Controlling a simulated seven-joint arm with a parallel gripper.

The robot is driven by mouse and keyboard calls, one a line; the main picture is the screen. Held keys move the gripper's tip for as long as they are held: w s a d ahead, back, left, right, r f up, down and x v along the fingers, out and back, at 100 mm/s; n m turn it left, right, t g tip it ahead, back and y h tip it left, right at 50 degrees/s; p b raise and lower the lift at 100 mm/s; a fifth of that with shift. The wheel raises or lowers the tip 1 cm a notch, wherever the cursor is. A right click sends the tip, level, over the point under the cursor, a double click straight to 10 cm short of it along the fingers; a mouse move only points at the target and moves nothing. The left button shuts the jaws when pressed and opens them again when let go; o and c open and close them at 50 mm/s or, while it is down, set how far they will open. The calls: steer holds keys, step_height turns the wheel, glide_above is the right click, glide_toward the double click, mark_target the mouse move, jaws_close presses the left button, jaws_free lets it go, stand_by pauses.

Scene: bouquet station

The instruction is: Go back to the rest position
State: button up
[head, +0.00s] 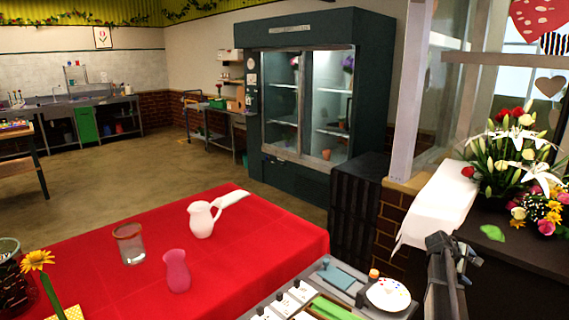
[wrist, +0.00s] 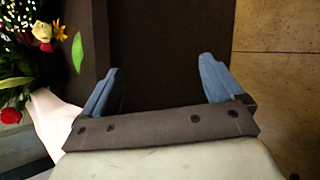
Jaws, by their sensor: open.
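My gripper (wrist: 158,80) shows in the wrist view with its two blue fingers spread wide apart and nothing between them. It faces a dark surface. In the head view my gripper (head: 440,245) is at the lower right, beside the dark counter, right of the red table and apart from the objects there.
A red-covered table (head: 255,245) holds a white pitcher (head: 202,220), a glass jar (head: 130,245), a pink vase (head: 177,272) and a yellow flower (head: 37,259). A tool tray (head: 340,275) is nearby. Bouquets (head: 515,150) and a green leaf (head: 491,233) are on the dark counter.

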steer(key=s+d+f+g, duration=0.2)
steer(key=s+d+f, duration=0.3)
steer(key=s+d, duration=0.55)
steer(key=s+f, duration=0.3)
steer(key=f, duration=0.3)
steer(key=s+a+f+m+g+y, duration=0.1)
steer(key=s+a+f+m+y, duration=0.3)
steer(key=a+f, duration=0.95)
steer(key=s+a+f+g+y, duration=0.1)
steer(key=s+a+f, duration=0.5)
steer(key=a+f, duration=0.8)
steer(key=s+a+f+m+g+y, duration=0.2)
steer(key=s+a, duration=1.1)
steer(key=a, duration=0.1)
steer(key=s+a+f+m+g+y, duration=0.2)
steer(key=s+a+f, duration=0.1)
steer(key=s+a, duration=1.1)
steer(key=shift+m+g+y, duration=0.3)
steer(key=shift+m+y, duration=0.1)
steer(key=shift+s+a+f, duration=0.1)
